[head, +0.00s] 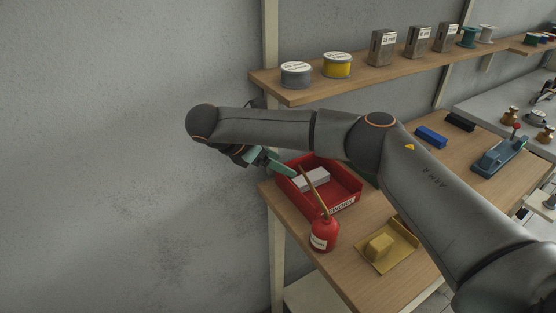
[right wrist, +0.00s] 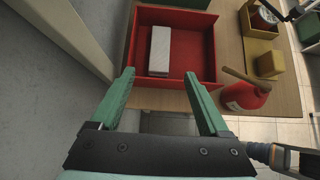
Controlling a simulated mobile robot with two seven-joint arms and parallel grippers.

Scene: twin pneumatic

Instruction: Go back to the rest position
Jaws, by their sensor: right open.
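My right gripper (head: 268,163) is at the left end of the workbench, by the red bin (head: 345,203). In the right wrist view my right gripper (right wrist: 160,95) has its two green fingers wide apart with nothing between them. The fingertips are near the bin's near wall (right wrist: 175,99); I cannot tell whether they touch it. A pale grey block (head: 312,180) lies in the bin and also shows in the right wrist view (right wrist: 160,50). My right arm crosses the head view and hides part of the bench. My left gripper is not in view.
A red oil can (head: 322,236) with a thin spout stands close to the bin. A yellow tray with a block (head: 380,247) lies to its right. The shelf (head: 345,82) above carries spools (head: 296,74) and grey boxes. A wall is at the left, with free room before it.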

